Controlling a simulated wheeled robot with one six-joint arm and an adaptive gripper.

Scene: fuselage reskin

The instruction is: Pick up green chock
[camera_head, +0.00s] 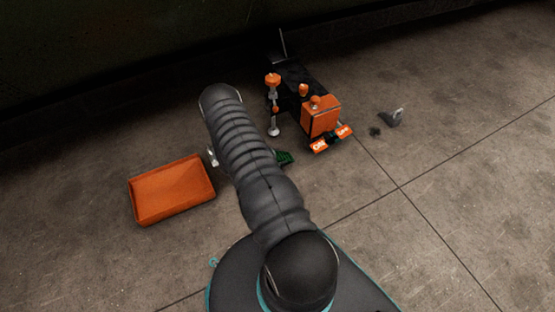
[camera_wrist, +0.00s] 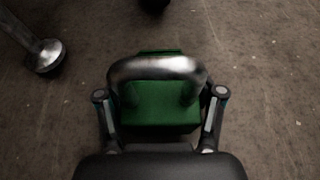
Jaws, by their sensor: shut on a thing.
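The green chock (camera_wrist: 158,108) is in the middle of the wrist view, a green block with a curved metal handle across its top. My gripper (camera_wrist: 160,92) has one finger on each side of it and is shut on it. In the head view, a small part of the green chock (camera_head: 285,157) shows beside my arm, near the orange and black machine. My arm hides most of the gripper there. I cannot tell whether the chock touches the floor.
An orange tray (camera_head: 172,207) lies on the floor to the left of my arm. An orange and black machine (camera_head: 320,118) stands beyond the chock. A small grey object (camera_head: 392,117) lies to its right. A round metal foot (camera_wrist: 47,56) shows in the wrist view. The floor at right is clear.

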